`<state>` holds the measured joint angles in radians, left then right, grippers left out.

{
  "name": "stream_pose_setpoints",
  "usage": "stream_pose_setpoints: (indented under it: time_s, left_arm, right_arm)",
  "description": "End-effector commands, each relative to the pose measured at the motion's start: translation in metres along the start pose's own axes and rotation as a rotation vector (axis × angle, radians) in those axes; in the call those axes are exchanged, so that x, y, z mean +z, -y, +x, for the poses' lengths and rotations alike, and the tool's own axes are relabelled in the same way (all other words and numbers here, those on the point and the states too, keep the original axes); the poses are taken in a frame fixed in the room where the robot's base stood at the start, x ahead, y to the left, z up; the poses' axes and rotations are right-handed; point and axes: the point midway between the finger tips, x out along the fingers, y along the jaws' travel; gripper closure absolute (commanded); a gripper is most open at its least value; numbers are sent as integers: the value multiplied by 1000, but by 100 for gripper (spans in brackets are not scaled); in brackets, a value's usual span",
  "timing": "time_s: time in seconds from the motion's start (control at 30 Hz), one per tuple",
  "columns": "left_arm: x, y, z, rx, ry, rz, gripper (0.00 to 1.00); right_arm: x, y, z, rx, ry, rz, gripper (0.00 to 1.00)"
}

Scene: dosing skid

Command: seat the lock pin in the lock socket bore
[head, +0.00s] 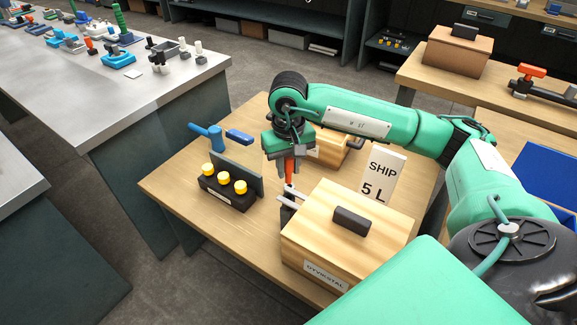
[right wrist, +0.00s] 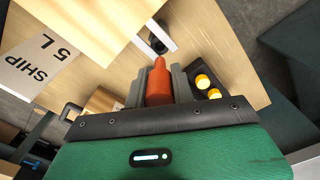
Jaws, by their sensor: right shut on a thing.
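My right gripper (head: 289,160) points down over the wooden table and is shut on the orange-red lock pin (head: 288,173). In the right wrist view the pin (right wrist: 159,86) sits between the two grey fingers, its narrower tip pointing away from the gripper. The likely lock socket is the dark and grey fitting (head: 289,205) beside the wooden box, just below the pin; it also shows past the pin's tip in the right wrist view (right wrist: 152,38). The bore is not visible, and I cannot tell whether the tip touches the socket. My left gripper is not in view.
A lidded wooden box (head: 347,235) with a dark handle stands right of the fitting, before a "SHIP 5 L" sign (head: 382,178). A black block with yellow knobs (head: 226,190) stands left. A blue valve-like part (head: 212,136) lies behind it. The table's front left is clear.

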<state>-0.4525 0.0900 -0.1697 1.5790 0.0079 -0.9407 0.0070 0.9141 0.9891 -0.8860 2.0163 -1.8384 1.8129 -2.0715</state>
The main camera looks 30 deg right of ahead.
Motion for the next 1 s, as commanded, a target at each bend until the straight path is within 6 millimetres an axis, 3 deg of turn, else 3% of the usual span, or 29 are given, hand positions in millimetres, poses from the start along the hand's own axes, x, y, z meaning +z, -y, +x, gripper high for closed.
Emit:
stream_pose_setpoints:
  time_s: [1.0]
  left_arm:
    - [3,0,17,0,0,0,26]
  right_arm:
    - [0,0,18,1,0,0,100]
